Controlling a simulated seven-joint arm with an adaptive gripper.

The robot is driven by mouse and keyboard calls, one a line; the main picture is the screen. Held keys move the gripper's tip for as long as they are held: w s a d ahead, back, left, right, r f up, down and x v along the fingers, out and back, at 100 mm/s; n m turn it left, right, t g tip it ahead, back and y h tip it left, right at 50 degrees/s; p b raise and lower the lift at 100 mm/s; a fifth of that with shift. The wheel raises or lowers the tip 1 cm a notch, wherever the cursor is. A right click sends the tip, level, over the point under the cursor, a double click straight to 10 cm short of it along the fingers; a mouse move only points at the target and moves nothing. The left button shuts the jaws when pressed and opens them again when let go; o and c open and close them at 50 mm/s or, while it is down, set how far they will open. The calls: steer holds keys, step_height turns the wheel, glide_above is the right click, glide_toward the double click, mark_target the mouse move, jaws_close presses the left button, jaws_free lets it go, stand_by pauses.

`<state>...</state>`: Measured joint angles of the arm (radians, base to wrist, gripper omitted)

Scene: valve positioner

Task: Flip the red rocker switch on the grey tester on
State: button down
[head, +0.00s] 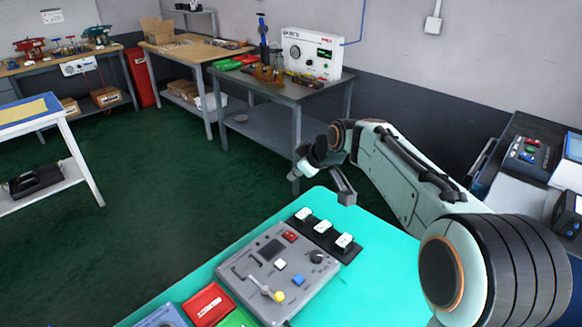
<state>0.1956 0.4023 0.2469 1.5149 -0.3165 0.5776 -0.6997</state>
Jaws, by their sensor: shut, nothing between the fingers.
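The grey tester (262,283) lies on the teal tabletop (382,262) in the head view. Its red rocker switch (290,236) is near the tester's far edge, right of a dark display (270,249). The switch is too small to tell which way it is tipped. My gripper (346,197) is shut and empty. In the picture it is above and right of the red switch, near the table's far edge, apart from the tester.
A black strip with several white-topped switches (322,226) lies along the tester's far right side. A red case (208,304) lies left. Teal table right of the tester is clear.

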steer(key=w+d+f+m+g, duration=0.1)
steer(key=w+d+f, duration=0.1)
steer(key=f, duration=0.5)
steer(key=w+d+f+m, duration=0.1)
steer(key=w+d+f, duration=0.1)
steer(key=f, duration=0.5)
steer(key=shift+f+g+y, duration=0.15)
steer(key=shift+g+y, duration=0.25)
glide_above(290, 235)
steer(key=f, duration=0.5)
steer(key=s+f, duration=0.1)
steer(key=f, duration=0.2)
steer(key=shift+d+f, duration=0.1)
steer(key=shift+d, duration=0.3)
steer(key=shift+s+d+f, duration=0.1)
steer(key=shift+d+f, duration=0.1)
steer(key=shift+f, duration=1.65)
steer(key=shift+s+d+f, duration=0.1)
